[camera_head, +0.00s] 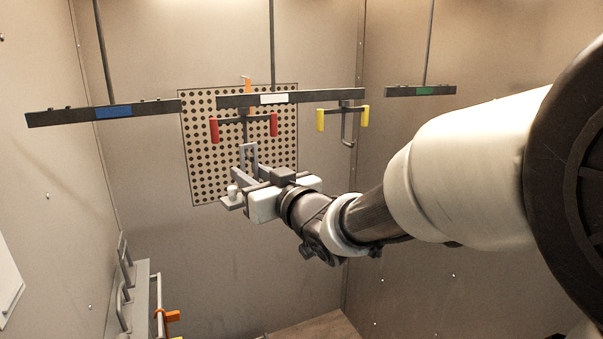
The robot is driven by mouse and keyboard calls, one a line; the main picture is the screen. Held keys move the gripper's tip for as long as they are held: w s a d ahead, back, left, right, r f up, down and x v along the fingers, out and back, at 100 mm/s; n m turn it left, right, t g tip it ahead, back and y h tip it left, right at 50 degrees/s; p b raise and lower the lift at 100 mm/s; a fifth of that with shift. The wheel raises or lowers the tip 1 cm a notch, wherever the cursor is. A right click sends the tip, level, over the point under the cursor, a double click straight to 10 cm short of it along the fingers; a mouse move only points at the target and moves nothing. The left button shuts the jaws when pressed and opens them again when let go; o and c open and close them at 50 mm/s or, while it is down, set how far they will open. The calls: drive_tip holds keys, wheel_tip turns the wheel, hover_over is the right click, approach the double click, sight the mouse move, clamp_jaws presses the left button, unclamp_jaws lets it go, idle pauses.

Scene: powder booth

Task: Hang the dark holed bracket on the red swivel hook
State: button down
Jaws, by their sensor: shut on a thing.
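The red swivel hook (245,122) hangs under the middle bar, with a red grip at each end of its crosspiece and a dark stem going down. My gripper (239,186) is just below it, in front of the perforated panel. It is shut on a grey upright loop-shaped piece (248,152), which seems to be the dark holed bracket. The top of this piece lies close under the stem of the red hook. I cannot tell whether they touch. The lower part of the bracket is hidden by my gripper.
A yellow-gripped hook (347,122) hangs to the right. Hanging bars carry blue (113,112), white (274,98) and green (434,91) labels. The perforated panel (200,190) is behind. A rack (140,290) with grey loops stands lower left.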

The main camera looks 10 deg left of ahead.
drive_tip(key=shift+f+b, duration=0.65)
drive_tip(key=shift+b, duration=0.25)
drive_tip(key=c, duration=1.3)
unclamp_jaws()
drive_tip(key=shift+f, duration=0.1)
drive_tip(key=shift+d, duration=0.1)
